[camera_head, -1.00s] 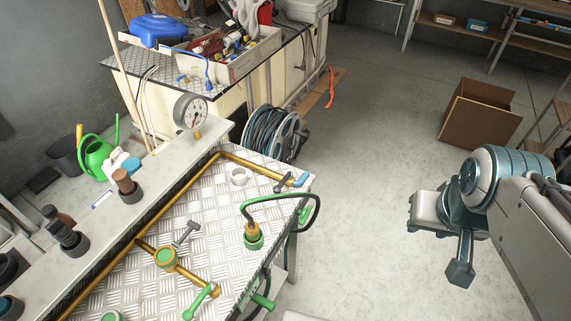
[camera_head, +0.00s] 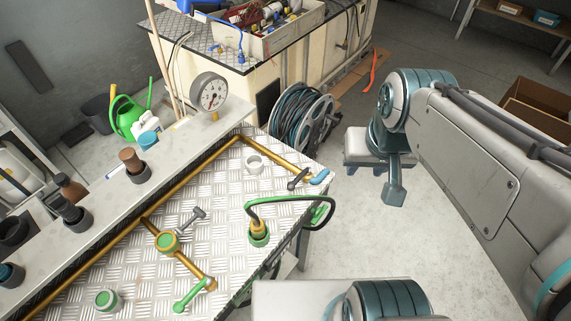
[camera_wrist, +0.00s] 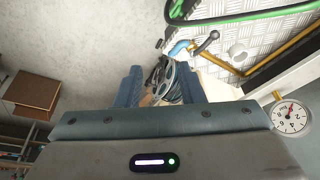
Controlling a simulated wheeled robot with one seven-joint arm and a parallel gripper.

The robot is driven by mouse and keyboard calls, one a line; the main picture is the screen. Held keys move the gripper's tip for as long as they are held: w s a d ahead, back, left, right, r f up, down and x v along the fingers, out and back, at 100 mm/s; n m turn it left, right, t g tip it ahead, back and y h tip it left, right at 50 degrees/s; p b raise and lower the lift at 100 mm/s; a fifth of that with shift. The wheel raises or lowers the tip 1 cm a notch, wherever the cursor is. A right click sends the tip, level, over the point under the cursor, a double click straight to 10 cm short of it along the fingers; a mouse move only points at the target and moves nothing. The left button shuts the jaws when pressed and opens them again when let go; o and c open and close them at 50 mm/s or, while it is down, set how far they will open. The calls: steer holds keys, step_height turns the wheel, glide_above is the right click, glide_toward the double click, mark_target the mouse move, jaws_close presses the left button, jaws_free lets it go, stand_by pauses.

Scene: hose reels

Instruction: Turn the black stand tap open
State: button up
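A dark lever tap (camera_head: 298,179) with a blue spout end stands at the far right corner of the metal bench; I take it for the black stand tap. It also shows in the wrist view (camera_wrist: 207,43), beyond my fingers at the upper right. Whether its lever is open or closed I cannot tell. Another dark grey lever (camera_head: 192,218) sits by a green-ringed brass fitting mid-bench. My gripper (camera_head: 380,178) hangs right of the bench, apart from both. In the wrist view my gripper (camera_wrist: 159,84) has its fingers spread with nothing between them.
The tread-plate bench (camera_head: 215,180) carries brass pipes, a green-handled tap (camera_head: 190,296) and a looped green-black hose (camera_head: 300,200). A gauge (camera_head: 209,92) stands on the back ledge. A hose reel (camera_head: 300,117) stands behind the bench.

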steer(key=w+a+f+m+g+y+b, duration=0.1)
steer(key=w+a+f+m+g+y, duration=0.15)
steer(key=w, duration=0.45)
steer(key=w+a+f+m+g+y, duration=0.2)
steer(key=w+a+f+m+g, duration=0.15)
steer(key=w, duration=0.35)
steer(key=p, duration=0.1)
glide_toward(297, 180)
steer(key=shift+m, duration=0.4)
steer(key=x, duration=0.8)
steer(key=shift+a, duration=0.1)
steer(key=shift+r, duration=0.1)
jaws_close()
